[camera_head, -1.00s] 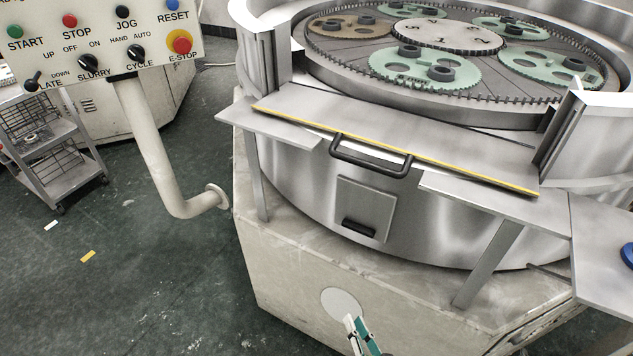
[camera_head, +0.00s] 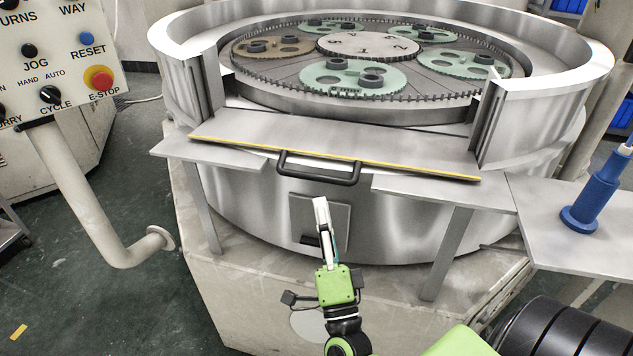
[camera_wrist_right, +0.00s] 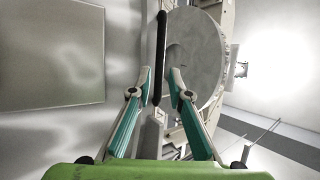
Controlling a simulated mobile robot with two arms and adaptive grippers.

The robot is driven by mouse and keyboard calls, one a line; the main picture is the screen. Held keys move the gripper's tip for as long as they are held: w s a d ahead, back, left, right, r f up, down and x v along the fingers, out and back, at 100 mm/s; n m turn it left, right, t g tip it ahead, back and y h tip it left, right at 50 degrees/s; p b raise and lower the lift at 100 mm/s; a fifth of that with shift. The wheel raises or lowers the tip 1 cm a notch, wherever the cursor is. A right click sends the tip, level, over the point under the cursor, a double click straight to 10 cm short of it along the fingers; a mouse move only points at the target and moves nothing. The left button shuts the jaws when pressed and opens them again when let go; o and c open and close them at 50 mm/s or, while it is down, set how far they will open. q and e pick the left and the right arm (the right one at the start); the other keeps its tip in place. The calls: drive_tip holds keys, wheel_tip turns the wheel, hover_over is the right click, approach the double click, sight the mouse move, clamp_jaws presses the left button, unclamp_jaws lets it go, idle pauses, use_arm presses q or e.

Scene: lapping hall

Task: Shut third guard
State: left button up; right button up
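The guard (camera_head: 330,140) is a flat metal panel with a yellow front edge and a black bar handle (camera_head: 318,168). In the head view it lies folded down and outward across the gap in the machine's round rim. My right gripper (camera_head: 320,203) is in front of the drum, its tips below the handle in the picture and overlapping a small hatch. In the right wrist view my right gripper (camera_wrist_right: 162,80) is open, its fingers apart. A dark bar (camera_wrist_right: 161,45), seemingly the handle, shows between and beyond the fingertips; I cannot tell whether they touch it. My left gripper is not in view.
The hatch (camera_head: 337,213) has its own black handle. Side shelves (camera_head: 215,165) flank the guard. Green carriers (camera_head: 440,60) lie on the plate inside. A control panel (camera_head: 70,60) stands at left. A blue tool (camera_head: 595,195) stands on the right shelf (camera_head: 560,245).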

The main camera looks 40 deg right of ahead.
sight(316, 180)
drive_tip(key=shift+p+x, duration=0.6)
drive_tip(key=shift+x, duration=2.2)
clamp_jaws()
drive_tip(key=shift+r, duration=0.1)
